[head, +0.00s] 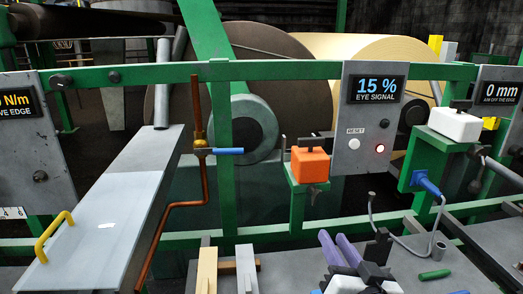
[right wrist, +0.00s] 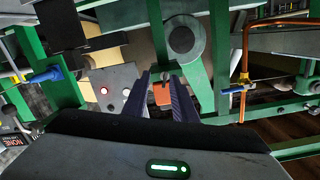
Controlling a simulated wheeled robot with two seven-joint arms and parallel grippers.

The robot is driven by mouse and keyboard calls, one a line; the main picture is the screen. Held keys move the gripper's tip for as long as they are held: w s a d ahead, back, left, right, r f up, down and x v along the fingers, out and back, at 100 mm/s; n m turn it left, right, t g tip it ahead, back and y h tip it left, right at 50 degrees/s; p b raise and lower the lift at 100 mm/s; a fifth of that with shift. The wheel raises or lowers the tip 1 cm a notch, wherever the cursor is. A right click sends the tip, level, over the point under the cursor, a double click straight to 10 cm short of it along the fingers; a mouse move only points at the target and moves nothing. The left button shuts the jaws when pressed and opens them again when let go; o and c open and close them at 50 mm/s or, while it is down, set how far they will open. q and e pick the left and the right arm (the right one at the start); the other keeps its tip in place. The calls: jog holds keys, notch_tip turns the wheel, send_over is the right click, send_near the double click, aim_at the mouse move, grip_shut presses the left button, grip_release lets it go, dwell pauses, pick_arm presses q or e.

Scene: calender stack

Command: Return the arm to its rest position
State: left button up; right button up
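My right gripper (head: 333,236) shows at the bottom of the head view, right of the middle, with two purple fingers pointing up and slightly left. In the right wrist view its fingers (right wrist: 163,78) stand apart with a gap between them, so it is open, and nothing is held. The orange block (head: 310,167) on its green bracket is beyond the fingertips. It also shows through the finger gap in the right wrist view (right wrist: 162,94), apparently farther away. My left gripper is not in view.
A green rail (head: 285,70) crosses the frame before large rolls. A grey panel (head: 362,130) reads 15 % and has a lit red button. A white block (head: 455,124) is at right. A copper rod (head: 170,212) and a sloping plate (head: 105,220) are at left. The bench holds bars and tools.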

jog(key=s+f+g, duration=0.2)
jog(key=s+f, duration=0.1)
jog(key=f, duration=0.1)
jog(key=s+d+f+n+g, duration=0.1)
jog(key=s+f+g, duration=0.1)
jog(key=s+f, duration=0.2)
jog(key=s+f+n+g, duration=0.1)
jog(key=s+f+g, duration=0.1)
jog(key=s+f, duration=0.2)
jog(key=shift+d+f, duration=0.3)
jog(key=shift+f, duration=0.05)
jog(key=s+f+n+g, duration=0.2)
jog(key=s+f+g, duration=0.2)
jog(key=s, duration=0.5)
jog(key=s+f+n+g, duration=0.2)
jog(key=s+f+g, duration=0.15)
jog(key=s, duration=0.55)
jog(key=w+a+f+t+y, duration=0.1)
jog(key=w+a+f+t, duration=0.1)
jog(key=f, duration=0.4)
jog(key=w+a+f+t+y, duration=0.1)
jog(key=w+a+f+t, duration=0.1)
jog(key=f, duration=0.4)
jog(key=shift+w+a+t, duration=0.25)
jog(key=shift+w+t, duration=0.1)
jog(key=shift+t, duration=0.3)
jog(key=shift+f, duration=0.1)
